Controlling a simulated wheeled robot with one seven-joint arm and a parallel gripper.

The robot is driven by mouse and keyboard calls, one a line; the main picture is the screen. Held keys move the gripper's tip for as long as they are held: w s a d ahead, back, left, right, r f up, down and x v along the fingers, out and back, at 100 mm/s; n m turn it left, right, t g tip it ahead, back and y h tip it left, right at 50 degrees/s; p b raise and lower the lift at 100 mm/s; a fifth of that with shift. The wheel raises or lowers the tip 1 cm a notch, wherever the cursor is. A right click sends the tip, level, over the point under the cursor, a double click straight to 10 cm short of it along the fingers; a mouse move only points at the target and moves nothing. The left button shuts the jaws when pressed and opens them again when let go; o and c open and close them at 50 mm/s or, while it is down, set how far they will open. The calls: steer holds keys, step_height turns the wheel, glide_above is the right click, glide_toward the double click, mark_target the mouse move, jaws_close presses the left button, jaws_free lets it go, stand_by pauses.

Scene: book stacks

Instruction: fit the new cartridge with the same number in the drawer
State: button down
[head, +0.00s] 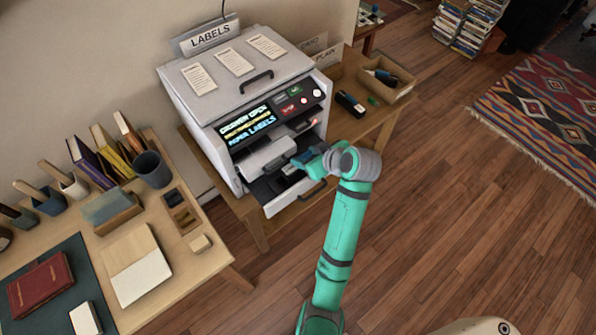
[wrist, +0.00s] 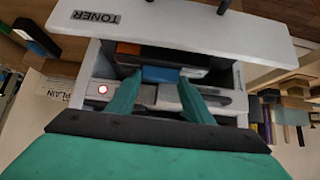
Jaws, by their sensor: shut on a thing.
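The grey label printer (head: 245,95) stands on a side table with its toner drawer (head: 290,200) pulled out. The drawer front (wrist: 190,30), marked TONER, shows in the wrist view. My gripper (head: 308,158) is over the open drawer, its two teal fingers shut on a blue-ended cartridge (wrist: 160,74). The fingers hide part of it, and I cannot read a number or tell whether it touches the drawer floor. An orange piece (wrist: 128,48) shows in the drawer beside the blue end. A dark cartridge (head: 350,104) lies on the table right of the printer; it also shows in the wrist view (wrist: 36,37).
The printer's lit panel (head: 250,124) reads DRAWER OPEN and PAPER LABELS. A wooden tray (head: 388,80) stands at the back right, and a small green item (head: 373,101) lies near the dark cartridge. A desk (head: 180,265) with books and pots is at left.

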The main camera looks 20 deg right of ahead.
steer(key=shift+s+a, duration=0.5)
steer(key=shift+a, duration=0.25)
step_height(320, 180, down, 4)
steer(key=shift+w+a+r, duration=0.1)
steer(key=shift+w+r, duration=0.05)
steer(key=shift+r, duration=0.1)
steer(key=shift+a, duration=0.3)
steer(key=c, duration=0.9)
jaws_free()
steer(key=shift+d, duration=0.1)
steer(key=shift+s+d, duration=0.25)
steer(key=shift+d, duration=0.05)
steer(key=v, duration=1.1)
steer(key=shift+s+r, duration=0.2)
steer(key=shift+r, duration=0.2)
